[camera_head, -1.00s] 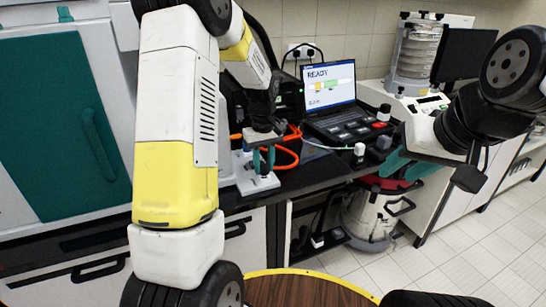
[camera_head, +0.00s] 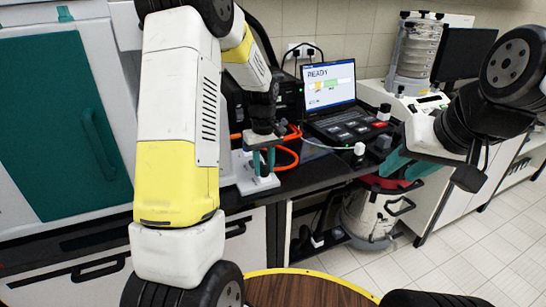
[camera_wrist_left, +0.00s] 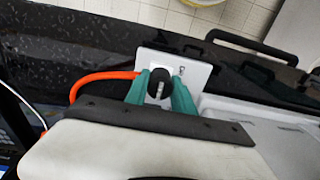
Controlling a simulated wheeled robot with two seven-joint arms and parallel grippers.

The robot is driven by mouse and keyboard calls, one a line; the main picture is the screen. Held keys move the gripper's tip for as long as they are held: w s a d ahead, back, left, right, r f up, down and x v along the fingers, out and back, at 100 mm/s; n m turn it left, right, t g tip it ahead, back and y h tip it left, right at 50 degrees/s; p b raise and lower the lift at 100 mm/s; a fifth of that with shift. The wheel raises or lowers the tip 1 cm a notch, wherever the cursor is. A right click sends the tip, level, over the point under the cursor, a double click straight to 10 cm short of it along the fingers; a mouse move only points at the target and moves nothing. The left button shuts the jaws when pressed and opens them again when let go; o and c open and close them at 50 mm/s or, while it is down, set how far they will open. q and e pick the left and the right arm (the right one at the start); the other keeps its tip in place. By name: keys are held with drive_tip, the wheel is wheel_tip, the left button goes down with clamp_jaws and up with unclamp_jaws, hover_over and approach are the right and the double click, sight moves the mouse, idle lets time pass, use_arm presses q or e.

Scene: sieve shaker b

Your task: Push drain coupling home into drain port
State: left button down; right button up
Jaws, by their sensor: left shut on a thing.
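My left gripper (camera_head: 263,158) has teal fingers and points down at the white stand (camera_head: 258,183) on the dark bench. In the left wrist view its fingers (camera_wrist_left: 161,95) are shut on the black drain coupling (camera_wrist_left: 160,80). An orange hose (camera_wrist_left: 100,79) runs to the coupling from the left. The stand's white plate (camera_wrist_left: 194,76) lies just beyond the fingertips. The drain port is hidden behind the coupling and fingers, so I cannot tell how deep the coupling sits. My right gripper (camera_head: 402,166) is at the right, away from the stand; its finger gap is not clear.
A laptop (camera_head: 331,88) reading READY stands behind on the bench, with a dark button panel before it. A sieve shaker (camera_head: 413,60) stands further right. A vacuum cleaner (camera_head: 370,215) is under the bench. The floor at the right is clear.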

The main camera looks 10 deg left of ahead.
sight(264, 163)
use_arm(q)
drive_tip(key=c, duration=1)
unclamp_jaws()
wheel_tip(264, 163, up, 8)
drive_tip(key=shift+f, duration=0.15)
